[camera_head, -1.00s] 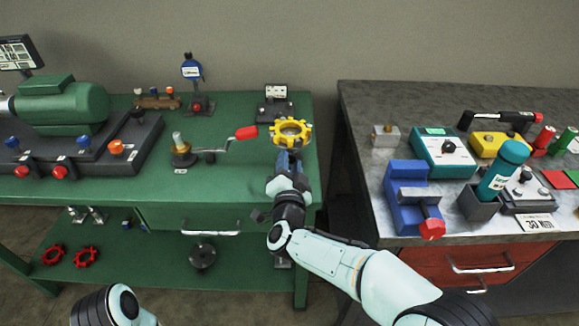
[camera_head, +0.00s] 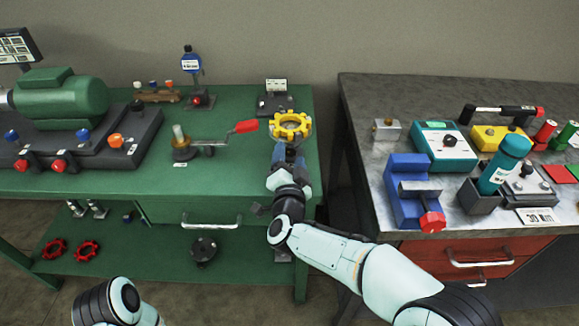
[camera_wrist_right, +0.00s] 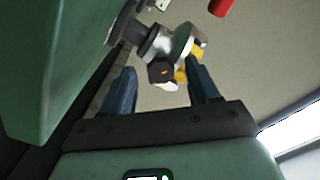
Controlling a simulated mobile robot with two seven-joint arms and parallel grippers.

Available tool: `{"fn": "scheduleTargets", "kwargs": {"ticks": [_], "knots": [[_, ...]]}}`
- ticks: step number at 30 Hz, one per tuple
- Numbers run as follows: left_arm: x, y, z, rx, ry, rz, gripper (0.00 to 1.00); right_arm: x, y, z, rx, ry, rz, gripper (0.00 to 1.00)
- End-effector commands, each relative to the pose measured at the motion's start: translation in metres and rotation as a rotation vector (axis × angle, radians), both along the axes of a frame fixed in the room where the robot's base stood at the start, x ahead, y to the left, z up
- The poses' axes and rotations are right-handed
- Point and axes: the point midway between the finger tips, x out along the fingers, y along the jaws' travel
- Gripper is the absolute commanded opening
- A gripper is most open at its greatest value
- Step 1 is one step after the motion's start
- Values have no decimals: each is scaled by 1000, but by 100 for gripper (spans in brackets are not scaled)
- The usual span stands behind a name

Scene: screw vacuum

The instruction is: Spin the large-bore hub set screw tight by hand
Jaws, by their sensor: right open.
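My right gripper (camera_head: 290,150) is at the right end of the green bench, just in front of a yellow lobed wheel (camera_head: 292,118). In the right wrist view its two blue fingers (camera_wrist_right: 163,90) are apart, with a dark shaft and silver collar (camera_wrist_right: 183,42) showing between and beyond them. Yellow parts of the wheel show behind the collar, partly hidden. I cannot tell whether a finger touches anything. I cannot tell which part is the large-bore hub set screw. Coloured knobs, including an orange one (camera_head: 116,140), sit on the dark fixture (camera_head: 138,150). My left gripper is out of view.
A crank with a red handle (camera_head: 246,126) stands left of the wheel. A small black stand (camera_head: 276,104) is behind it. A green motor (camera_head: 62,98) fills the bench's left. A grey-topped bench (camera_head: 360,110) with a blue vise (camera_head: 405,195) stands right, across a gap.

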Motion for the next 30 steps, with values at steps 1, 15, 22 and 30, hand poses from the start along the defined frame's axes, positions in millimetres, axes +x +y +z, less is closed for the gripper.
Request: {"fn": "scheduleTargets", "kwargs": {"ticks": [1,15,22,30], "knots": [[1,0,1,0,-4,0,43,-3,0,1,0,0,1,60],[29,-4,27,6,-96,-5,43,-94,1,2,1,1,5,60],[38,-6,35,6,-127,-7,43,-126,1,1,0,0,3,60],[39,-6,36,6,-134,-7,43,-133,0,1,1,0,1,60]]}}
